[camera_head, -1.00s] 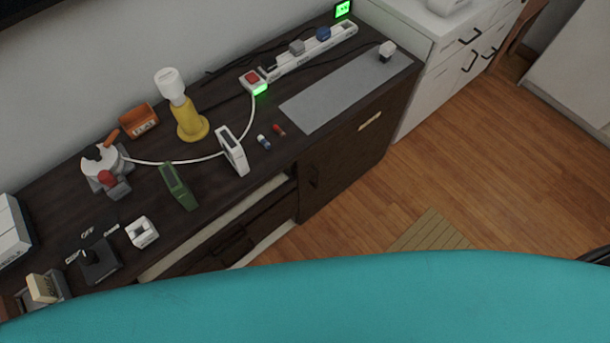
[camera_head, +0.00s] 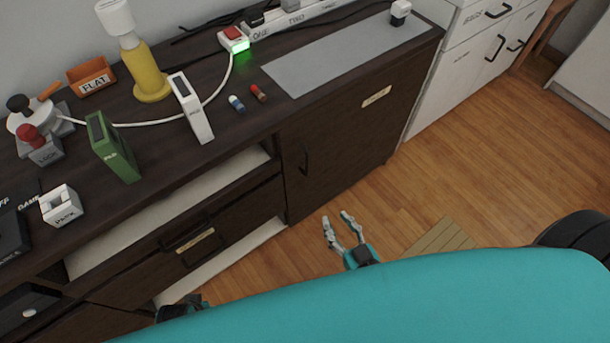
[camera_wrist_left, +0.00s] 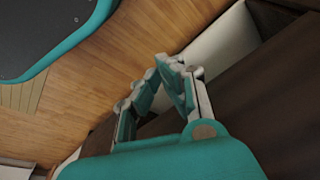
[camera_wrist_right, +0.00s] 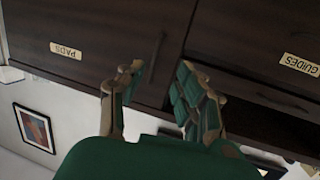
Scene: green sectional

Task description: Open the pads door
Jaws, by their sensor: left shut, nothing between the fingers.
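The pads door (camera_head: 350,130) is a dark brown cabinet door, closed, at the right end of the dark sideboard. Its dark upright handle (camera_head: 304,162) is near the door's left edge. In the right wrist view, the door (camera_wrist_right: 100,30) appears upside down with its PADS label (camera_wrist_right: 66,50) and its handle (camera_wrist_right: 154,56). My right gripper (camera_head: 337,216) is open and empty, in front of and below the door; it also shows in the right wrist view (camera_wrist_right: 160,68), apart from the handle. My left gripper (camera_wrist_left: 165,66) is shut and empty, low beside the dark furniture.
A drawer (camera_head: 205,235) with a pale label and an open shelf (camera_head: 165,215) lie left of the door. The sideboard top holds a lamp (camera_head: 148,75), a green device (camera_head: 112,150) and a white device (camera_head: 192,108). Wooden floor (camera_head: 460,150) is clear to the right.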

